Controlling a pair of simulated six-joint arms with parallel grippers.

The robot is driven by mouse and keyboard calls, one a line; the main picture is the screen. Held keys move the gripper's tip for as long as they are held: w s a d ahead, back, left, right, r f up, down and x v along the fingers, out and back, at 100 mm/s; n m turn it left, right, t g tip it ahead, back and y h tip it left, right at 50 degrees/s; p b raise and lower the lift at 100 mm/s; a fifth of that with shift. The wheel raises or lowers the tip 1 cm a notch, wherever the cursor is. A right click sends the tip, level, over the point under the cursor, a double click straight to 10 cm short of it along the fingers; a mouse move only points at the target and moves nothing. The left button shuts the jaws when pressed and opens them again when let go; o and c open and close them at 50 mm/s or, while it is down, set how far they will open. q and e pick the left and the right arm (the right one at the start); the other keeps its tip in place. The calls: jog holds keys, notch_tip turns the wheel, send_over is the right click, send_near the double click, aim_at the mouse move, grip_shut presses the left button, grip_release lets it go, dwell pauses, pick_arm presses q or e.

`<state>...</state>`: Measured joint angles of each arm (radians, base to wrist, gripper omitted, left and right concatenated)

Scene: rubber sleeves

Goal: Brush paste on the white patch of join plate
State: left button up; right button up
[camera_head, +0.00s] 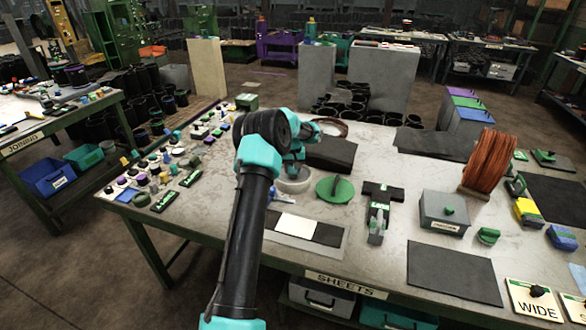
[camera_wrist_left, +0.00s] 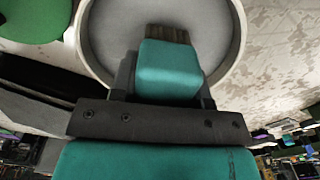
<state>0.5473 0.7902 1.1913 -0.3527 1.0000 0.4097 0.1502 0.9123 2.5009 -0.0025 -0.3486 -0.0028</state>
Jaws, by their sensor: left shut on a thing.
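The join plate (camera_head: 338,252) lies flat near the front edge of the table, with dark areas around its white patch (camera_head: 297,224). A pale grey bowl (camera_head: 292,186) stands behind the plate, and its rim shows in the left wrist view (camera_wrist_left: 91,45). My left gripper (camera_head: 293,170) is over the bowl, shut on a brush (camera_wrist_left: 167,34) with brown bristles. The bristles point into the bowl; whether they touch paste I cannot tell. My left arm crosses in front of the plate's left side. My right gripper is not in view.
A green disc (camera_head: 335,189) with a handle lies right of the bowl. A black clamp-like tool (camera_head: 379,207), a grey box (camera_head: 444,212) and a dark sheet (camera_head: 453,273) are farther right. Small parts (camera_head: 160,170) crowd the left.

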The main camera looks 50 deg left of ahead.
pick_arm(q)
jog(key=shift+f, duration=0.65)
dwell(2.2)
jog(key=shift+r, duration=3.6)
jog(key=shift+d, duration=0.1)
